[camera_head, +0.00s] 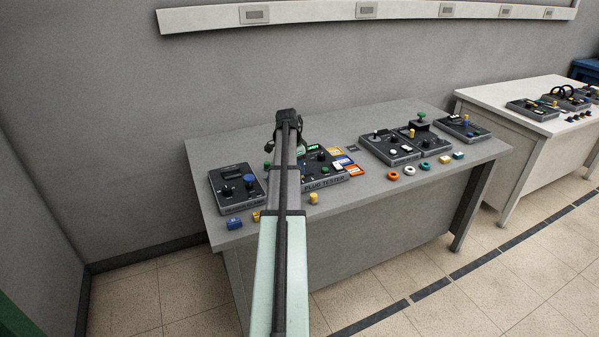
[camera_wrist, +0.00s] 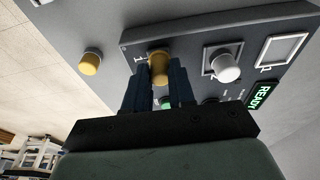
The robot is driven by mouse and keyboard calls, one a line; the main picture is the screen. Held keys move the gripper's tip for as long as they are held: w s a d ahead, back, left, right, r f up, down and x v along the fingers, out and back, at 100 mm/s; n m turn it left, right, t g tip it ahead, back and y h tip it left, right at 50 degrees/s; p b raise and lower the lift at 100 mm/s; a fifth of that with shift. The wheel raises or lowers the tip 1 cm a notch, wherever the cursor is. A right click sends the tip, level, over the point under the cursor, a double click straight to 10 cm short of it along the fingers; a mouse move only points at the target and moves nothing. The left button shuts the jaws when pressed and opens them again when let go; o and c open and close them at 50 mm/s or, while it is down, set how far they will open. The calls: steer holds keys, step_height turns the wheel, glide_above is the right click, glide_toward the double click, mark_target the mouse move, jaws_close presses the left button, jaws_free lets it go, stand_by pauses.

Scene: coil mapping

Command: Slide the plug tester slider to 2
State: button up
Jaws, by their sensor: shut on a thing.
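The plug tester (camera_head: 325,184) is a dark panel on the grey table, partly hidden behind my arm in the head view. In the wrist view its panel (camera_wrist: 195,35) fills the upper right. My gripper (camera_wrist: 160,68) is over this panel, its two dark fingers shut on a yellow-orange cylindrical knob (camera_wrist: 159,60). A green button (camera_wrist: 166,103) shows between the fingers. The fingertips are hidden in the head view.
A loose yellow cylinder (camera_wrist: 90,62) stands beside the panel; a yellow cylinder also shows in front of it in the head view (camera_head: 313,198). A lit READY display (camera_wrist: 261,95) is on the panel. Another control box (camera_head: 237,186) lies left, with a blue block (camera_head: 234,224) before it.

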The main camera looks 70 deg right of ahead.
steer(key=shift+s+d, duration=1.4)
steer(key=shift+c, duration=0.3)
stand_by(1.0)
steer(key=o, duration=0.8)
steer(key=shift+r, duration=0.1)
step_height(320, 180, up, 7)
stand_by(0.8)
stand_by(0.4)
